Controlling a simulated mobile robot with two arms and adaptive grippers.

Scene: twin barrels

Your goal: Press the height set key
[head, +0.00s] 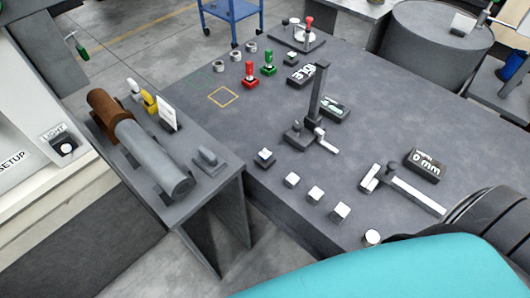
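A height gauge with a dark upright column (318,95) stands on the grey table. Its base (298,137) has a pale jaw (326,143) at its right side. A dark display box (335,109) lies just right of the column; its text is too small to read. No key labelled height set can be made out. A dark block with a pale top (264,158) sits in front of the gauge; its role cannot be told. Neither gripper shows in the head view.
A caliper (412,193) and a 0 mm box (424,167) lie on the table's right. Several pale small blocks (315,195) line its front edge. Red (249,74) and green (268,67) handled pieces stand behind. A side bench holds a cylinder (160,165). My body covers the lower right.

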